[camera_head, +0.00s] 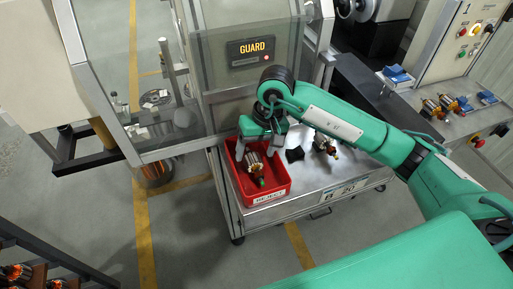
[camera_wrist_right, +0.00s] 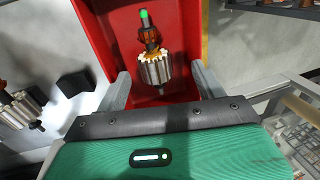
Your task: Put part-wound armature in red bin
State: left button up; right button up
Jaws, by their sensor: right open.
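The red bin (camera_head: 280,189) stands on the left end of the metal cart top, with a label on its front. An armature (camera_head: 256,168) with a green tip lies inside the bin; it also shows in the right wrist view (camera_wrist_right: 156,68). My right gripper (camera_head: 257,150) is open over the bin, pointing down. In the right wrist view its fingers (camera_wrist_right: 163,82) are spread either side of the armature's near end, with gaps on both sides. Whether the armature rests fully on the bin floor is hard to tell. My left gripper is not in view.
Another armature (camera_head: 325,145) and a black block (camera_head: 294,155) lie on the cart top (camera_head: 330,178) right of the bin. A guarded machine (camera_head: 250,50) stands behind. The cart's front right is clear.

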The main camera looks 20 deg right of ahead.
jog(key=b+v, duration=0.4)
jog(key=v, duration=1)
jog(key=shift+b, duration=0.3)
jog(key=shift+f, duration=0.15)
